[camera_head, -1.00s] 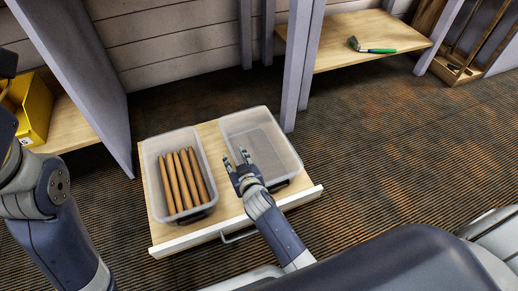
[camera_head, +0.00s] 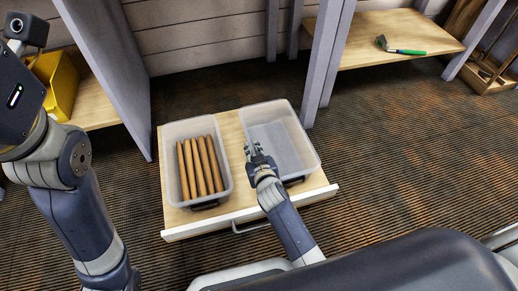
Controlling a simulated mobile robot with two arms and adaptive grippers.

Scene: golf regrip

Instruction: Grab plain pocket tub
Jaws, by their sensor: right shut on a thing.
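Two clear plastic tubs stand side by side in a pulled-out wooden drawer. The right tub (camera_head: 284,143) is plain and empty. The left tub (camera_head: 222,150) holds several brown cylindrical grips (camera_head: 201,166). My right gripper (camera_head: 253,149) is at the near left side of the empty tub, shut on its rim; the hand hides part of that wall. The tub sits level in the drawer. My left arm stands at the left edge, and its gripper fingers are out of view.
The drawer front (camera_head: 185,231) has a metal handle. A grey upright post (camera_head: 318,75) stands just behind the empty tub. A yellow bin (camera_head: 62,85) is at the left. Ribbed floor lies open at the right.

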